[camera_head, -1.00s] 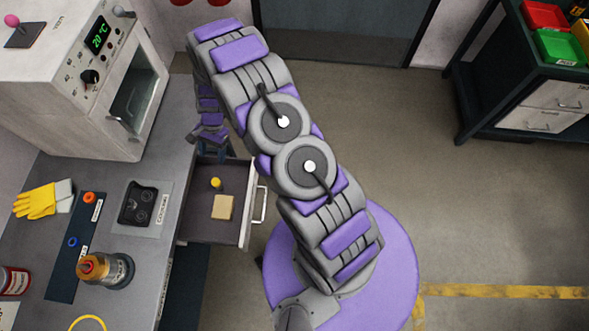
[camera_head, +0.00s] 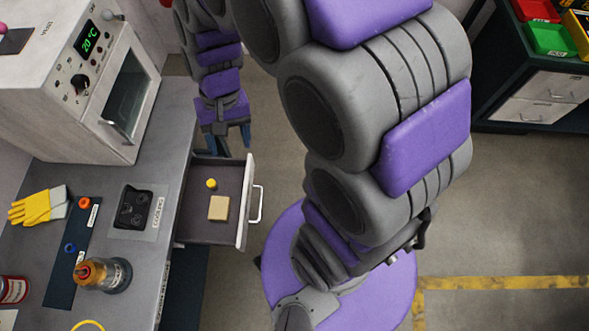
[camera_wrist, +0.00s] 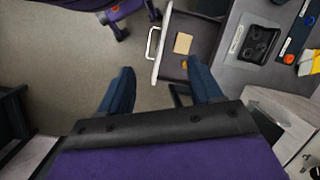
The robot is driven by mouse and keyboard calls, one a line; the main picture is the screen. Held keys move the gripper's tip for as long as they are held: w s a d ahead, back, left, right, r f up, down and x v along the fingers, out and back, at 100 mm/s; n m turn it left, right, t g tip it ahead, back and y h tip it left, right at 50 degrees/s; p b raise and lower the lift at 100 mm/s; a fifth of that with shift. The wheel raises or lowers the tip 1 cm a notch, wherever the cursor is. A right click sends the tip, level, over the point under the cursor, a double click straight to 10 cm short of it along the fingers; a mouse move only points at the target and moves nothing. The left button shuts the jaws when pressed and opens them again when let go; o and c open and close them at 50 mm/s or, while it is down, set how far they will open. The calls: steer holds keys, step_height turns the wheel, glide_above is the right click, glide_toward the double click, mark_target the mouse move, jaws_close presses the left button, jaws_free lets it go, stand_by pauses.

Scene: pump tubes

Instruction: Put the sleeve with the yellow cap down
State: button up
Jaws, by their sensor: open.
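A small yellow-capped piece (camera_head: 211,184) stands in the open drawer (camera_head: 236,224), near its back. Only its yellow top shows clearly, so I cannot tell whether a sleeve is below it. It also shows in the wrist view (camera_wrist: 185,64), partly beside a finger. My gripper (camera_head: 229,140) has its blue fingers spread, with nothing seen between them. It is beyond the drawer's far side in the head view. In the wrist view my gripper (camera_wrist: 160,70) is open, with one finger over the drawer edge and the other over the floor.
A beige block (camera_head: 218,208) lies in the drawer. The bench holds a black cooling tray (camera_head: 138,208), a dark strip with an orange ring (camera_head: 84,203) and a blue ring (camera_head: 69,248), an amber-topped jar (camera_head: 103,274) and gloves (camera_head: 40,205). An oven (camera_head: 85,80) stands behind.

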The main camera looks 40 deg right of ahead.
steer(key=s+d+r+n+h, duration=0.1)
steer(key=s+d+r, duration=0.1)
steer(key=s, duration=0.6)
steer(key=s+d+r+n+h, duration=0.1)
steer(key=s+d+r+n, duration=0.1)
steer(key=s, duration=0.6)
steer(key=shift+s+d+r, duration=0.2)
steer(key=shift+d+r, duration=0.45)
steer(key=shift+f, duration=0.1)
